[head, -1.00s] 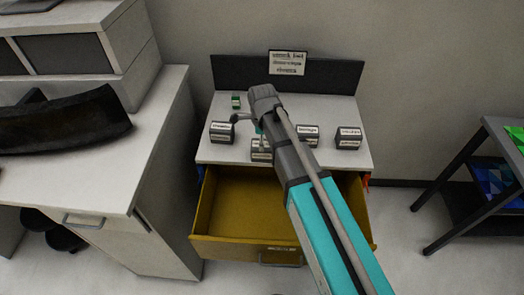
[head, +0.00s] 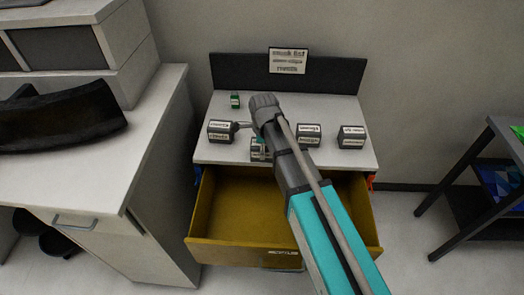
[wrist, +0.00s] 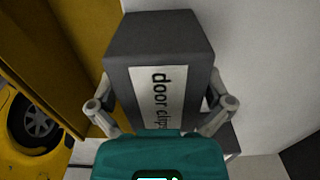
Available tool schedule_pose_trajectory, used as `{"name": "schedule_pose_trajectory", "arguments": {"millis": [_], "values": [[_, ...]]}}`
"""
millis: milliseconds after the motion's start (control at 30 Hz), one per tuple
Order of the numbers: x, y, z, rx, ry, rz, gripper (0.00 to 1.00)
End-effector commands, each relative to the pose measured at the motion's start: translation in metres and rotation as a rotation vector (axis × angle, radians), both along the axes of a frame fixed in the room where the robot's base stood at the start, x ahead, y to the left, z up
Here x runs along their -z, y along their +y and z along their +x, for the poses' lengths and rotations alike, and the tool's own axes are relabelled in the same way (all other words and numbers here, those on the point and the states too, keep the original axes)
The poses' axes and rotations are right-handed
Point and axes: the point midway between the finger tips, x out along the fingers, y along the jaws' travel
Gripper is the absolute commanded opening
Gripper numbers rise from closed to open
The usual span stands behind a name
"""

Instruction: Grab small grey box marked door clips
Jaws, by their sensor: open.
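The small grey box marked "door clips" (wrist: 160,75) fills the middle of the wrist view, its white label facing my camera. My gripper (wrist: 160,108) is open, with one finger on each side of the box. I cannot tell whether either finger touches it. In the head view, a grey box (head: 257,153) at the front middle of the white table top is partly hidden by my gripper and arm.
Other labelled grey boxes stand at the left (head: 220,131), right of my arm (head: 309,135) and far right (head: 352,137). A small green item (head: 235,101) is behind. The yellow drawer (head: 225,215) below is open and looks empty. A sign (head: 288,61) stands at the back.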

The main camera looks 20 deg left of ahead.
Motion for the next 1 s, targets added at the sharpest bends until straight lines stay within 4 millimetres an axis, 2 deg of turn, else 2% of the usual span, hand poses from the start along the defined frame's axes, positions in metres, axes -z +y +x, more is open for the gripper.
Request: {"name": "schedule_pose_trajectory", "arguments": {"millis": [400, 467, 800, 1000], "values": [[-0.0003, -0.0002, 0.0001, 0.000, 0.000, 0.000, 1.00], [-0.0003, -0.0002, 0.0001, 0.000, 0.000, 0.000, 0.91], [-0.0002, -0.0003, 0.0002, 0.001, 0.000, 0.000, 0.28], [-0.0003, -0.0004, 0.0001, 0.001, 0.000, 0.000, 0.25]]}}
